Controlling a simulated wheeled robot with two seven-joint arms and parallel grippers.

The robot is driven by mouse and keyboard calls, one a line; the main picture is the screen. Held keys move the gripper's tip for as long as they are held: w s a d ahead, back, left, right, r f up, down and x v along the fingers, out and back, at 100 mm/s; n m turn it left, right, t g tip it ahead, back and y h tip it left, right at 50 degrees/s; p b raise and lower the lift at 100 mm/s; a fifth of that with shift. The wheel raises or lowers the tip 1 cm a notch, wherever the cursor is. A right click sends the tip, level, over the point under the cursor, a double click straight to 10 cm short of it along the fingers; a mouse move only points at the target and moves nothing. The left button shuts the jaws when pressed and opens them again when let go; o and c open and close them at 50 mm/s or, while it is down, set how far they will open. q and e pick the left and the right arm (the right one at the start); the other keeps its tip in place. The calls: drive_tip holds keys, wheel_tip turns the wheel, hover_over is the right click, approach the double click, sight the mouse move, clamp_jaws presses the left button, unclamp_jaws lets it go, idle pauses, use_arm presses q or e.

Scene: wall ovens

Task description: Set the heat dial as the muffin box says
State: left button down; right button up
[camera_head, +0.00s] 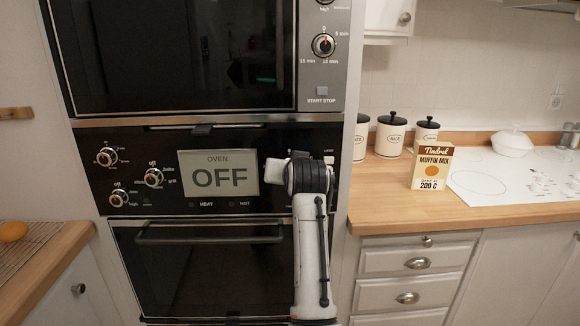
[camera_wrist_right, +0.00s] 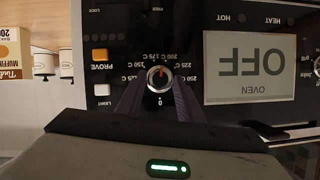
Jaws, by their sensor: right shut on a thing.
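The muffin box (camera_head: 432,168) stands upright on the counter at right in the head view; its front reads "Bake at 200 C". Part of it shows at the left edge of the wrist view (camera_wrist_right: 10,52). The heat dial (camera_wrist_right: 160,75) is a round knob with an orange-red mark, ringed by temperature numbers and a 0. My right gripper (camera_wrist_right: 159,84) is shut on it, one finger on each side. In the head view my right arm hides this dial. The oven display (camera_head: 218,174) reads "OFF". My left gripper is in neither view.
Three other knobs sit left of the display, one of them the upper left knob (camera_head: 106,157). An orange PROVE button (camera_wrist_right: 100,55) and a white light button (camera_wrist_right: 102,89) are beside the dial. The oven door handle (camera_head: 210,233) runs below the panel.

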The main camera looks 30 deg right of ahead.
drive_tip(key=shift+d+m+t+y, duration=0.1)
drive_tip(key=shift+m+t+y, duration=0.25)
drive_tip(key=shift+m, duration=0.25)
idle(0.3)
drive_tip(key=o, duration=1)
drive_tip(key=shift+f, duration=0.1)
drive_tip(key=shift+o, duration=0.2)
drive_tip(key=v, duration=1)
drive_tip(key=shift+s+b, duration=0.15)
drive_tip(key=shift+b, duration=0.25)
